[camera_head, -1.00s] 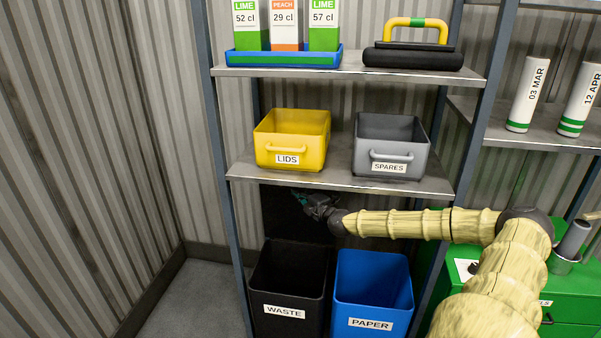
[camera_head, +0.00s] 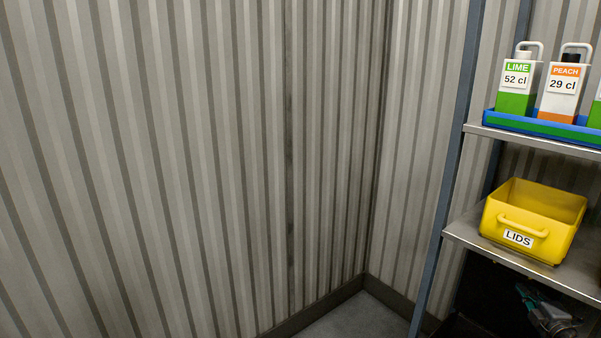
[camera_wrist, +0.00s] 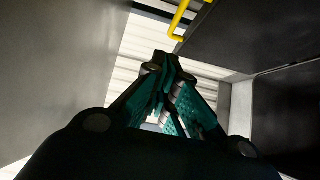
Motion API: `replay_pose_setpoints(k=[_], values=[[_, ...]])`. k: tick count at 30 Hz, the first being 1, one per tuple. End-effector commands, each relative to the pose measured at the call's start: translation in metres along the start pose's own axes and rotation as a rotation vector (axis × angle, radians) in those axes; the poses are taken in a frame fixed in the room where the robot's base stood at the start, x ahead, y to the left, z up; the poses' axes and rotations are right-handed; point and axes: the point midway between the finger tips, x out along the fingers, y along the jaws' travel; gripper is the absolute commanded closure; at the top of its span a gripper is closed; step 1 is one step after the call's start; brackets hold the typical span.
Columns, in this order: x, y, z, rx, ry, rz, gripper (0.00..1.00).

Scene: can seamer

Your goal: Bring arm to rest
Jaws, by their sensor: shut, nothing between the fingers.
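My gripper (camera_head: 548,310) shows at the bottom right of the head view, below the shelf that carries the yellow LIDS bin (camera_head: 533,222). It is empty, with its teal-padded fingers together. The wrist view shows the closed fingertips (camera_wrist: 166,66) with nothing between them. Most of my arm lies outside the head view.
The metal shelf rack (camera_head: 447,190) stands at the right, its shelf edge (camera_head: 525,268) just above my gripper. A blue tray (camera_head: 530,126) of bottles is on the upper shelf. A corrugated wall (camera_head: 200,150) fills the left. A yellow bar (camera_wrist: 178,24) shows beyond the fingertips.

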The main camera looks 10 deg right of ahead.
Motion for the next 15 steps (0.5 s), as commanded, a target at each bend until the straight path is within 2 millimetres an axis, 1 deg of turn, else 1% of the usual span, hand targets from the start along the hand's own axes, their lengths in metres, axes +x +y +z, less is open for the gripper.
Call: replay_pose_setpoints(k=[2, 5, 6, 8, 9, 10, 11, 12, 14, 15], values=[[0.006, 0.0, -0.021, -0.038, 0.046, -0.007, 1.0], [0.014, -0.003, -0.062, -0.122, 0.14, -0.024, 1.0], [0.017, -0.005, -0.084, -0.166, 0.189, -0.031, 1.0], [0.019, -0.009, -0.117, -0.236, 0.265, -0.042, 1.0], [0.019, -0.013, -0.138, -0.283, 0.316, -0.048, 1.0], [0.018, -0.017, -0.154, -0.319, 0.354, -0.053, 1.0], [0.017, -0.02, -0.17, -0.353, 0.392, -0.057, 1.0], [0.016, -0.024, -0.191, -0.4, 0.442, -0.06, 1.0], [0.011, -0.032, -0.221, -0.47, 0.517, -0.066, 1.0], [0.007, -0.038, -0.24, -0.518, 0.569, -0.069, 1.0]])
